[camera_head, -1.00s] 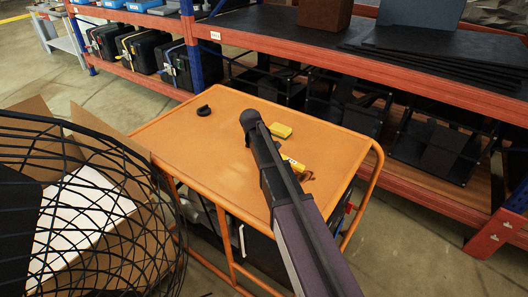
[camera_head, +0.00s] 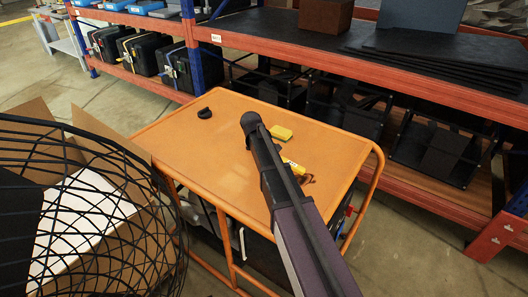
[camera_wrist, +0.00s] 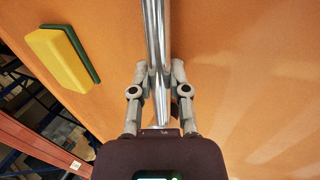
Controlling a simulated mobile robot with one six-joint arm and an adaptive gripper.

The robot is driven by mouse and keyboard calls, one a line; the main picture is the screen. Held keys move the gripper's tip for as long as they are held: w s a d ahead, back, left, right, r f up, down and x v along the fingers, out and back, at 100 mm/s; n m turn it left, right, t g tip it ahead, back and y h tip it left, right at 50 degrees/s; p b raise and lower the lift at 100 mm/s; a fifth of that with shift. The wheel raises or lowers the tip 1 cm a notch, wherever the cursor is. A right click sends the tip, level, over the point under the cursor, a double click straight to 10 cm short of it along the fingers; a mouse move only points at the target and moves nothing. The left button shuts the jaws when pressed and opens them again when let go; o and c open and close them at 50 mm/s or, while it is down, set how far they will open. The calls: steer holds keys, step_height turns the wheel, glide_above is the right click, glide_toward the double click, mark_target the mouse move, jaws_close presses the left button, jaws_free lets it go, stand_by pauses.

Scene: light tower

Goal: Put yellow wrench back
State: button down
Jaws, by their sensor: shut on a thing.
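In the wrist view my gripper (camera_wrist: 157,78) is shut on a shiny silver metal bar (camera_wrist: 155,30), which runs upward from between the fingers over the orange table top. No yellow shows on the visible part of this bar, so I cannot tell whether it is the yellow wrench.
A yellow block (camera_head: 281,132) lies on the cart; its green side shows in the wrist view (camera_wrist: 60,60). A small black object (camera_head: 204,112) lies at the cart's far left. Red shelving (camera_head: 330,65) runs behind.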

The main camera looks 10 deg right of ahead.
steer(key=shift+r+p, duration=1.65)
steer(key=shift+r, duration=0.1)
steer(key=shift+s+r+p, duration=0.2)
steer(key=shift+r+p, duration=0.05)
steer(key=shift+p, duration=0.05)
steer(key=s, duration=1)
steer(key=s+r+p, duration=0.1)
steer(key=s, duration=0.4)
steer(key=shift+s+d, duration=0.2)
steer(key=shift+s, duration=0.15)
step_height(320, 180, up, 10)
steer(key=p, duration=1)
